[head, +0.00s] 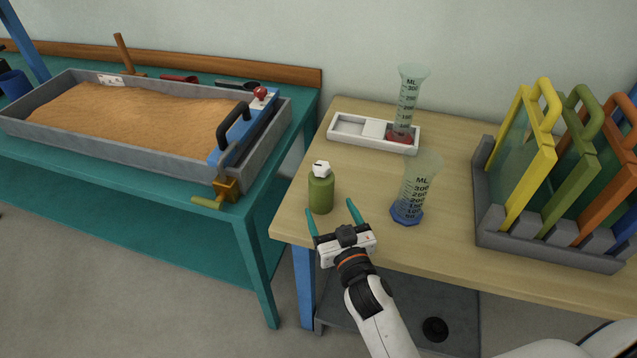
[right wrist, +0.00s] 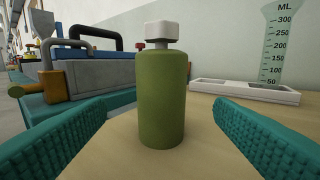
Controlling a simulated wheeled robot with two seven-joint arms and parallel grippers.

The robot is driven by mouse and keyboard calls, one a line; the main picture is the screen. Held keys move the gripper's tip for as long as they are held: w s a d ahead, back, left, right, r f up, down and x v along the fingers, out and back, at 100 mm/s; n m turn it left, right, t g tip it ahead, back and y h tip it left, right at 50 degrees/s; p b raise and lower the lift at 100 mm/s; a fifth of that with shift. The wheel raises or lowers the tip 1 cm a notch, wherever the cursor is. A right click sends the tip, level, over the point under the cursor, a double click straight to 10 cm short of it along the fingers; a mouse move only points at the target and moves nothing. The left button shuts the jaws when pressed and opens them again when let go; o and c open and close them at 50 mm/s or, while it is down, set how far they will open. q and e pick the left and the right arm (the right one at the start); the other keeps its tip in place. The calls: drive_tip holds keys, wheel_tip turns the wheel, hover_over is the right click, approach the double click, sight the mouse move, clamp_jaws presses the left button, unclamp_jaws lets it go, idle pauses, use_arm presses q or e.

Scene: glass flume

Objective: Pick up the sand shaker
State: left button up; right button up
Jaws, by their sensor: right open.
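The sand shaker, which I take to be the green bottle with a white cap (head: 321,193), stands upright near the left front corner of the wooden table (head: 455,150). My right gripper (head: 333,219) is open at the table's front edge, its teal fingers pointing toward the shaker. In the right wrist view the shaker (right wrist: 162,100) stands centred, beyond and between the two spread fingers, with clear gaps on both sides. Nothing is held in it. My left gripper is not in view.
A blue-based measuring cylinder (head: 412,194) stands right of the shaker. Behind is a white tray (head: 350,129) with a red-based cylinder (head: 407,100) at its right end. A grey rack (head: 483,205) with coloured frames is on the right. A sand-filled flume (head: 130,144) is on the teal bench.

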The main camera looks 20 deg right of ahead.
sight(325, 200)
drive_tip(key=w, duration=0.3)
drive_tip(key=shift+w, duration=0.3)
drive_tip(key=shift+w+f, duration=0.15)
drive_tip(key=shift+w, duration=0.45)
drive_tip(key=w, duration=0.3)
drive_tip(key=shift+w+f, duration=0.3)
drive_tip(key=shift+f, duration=0.05)
drive_tip(key=shift+w, duration=0.45)
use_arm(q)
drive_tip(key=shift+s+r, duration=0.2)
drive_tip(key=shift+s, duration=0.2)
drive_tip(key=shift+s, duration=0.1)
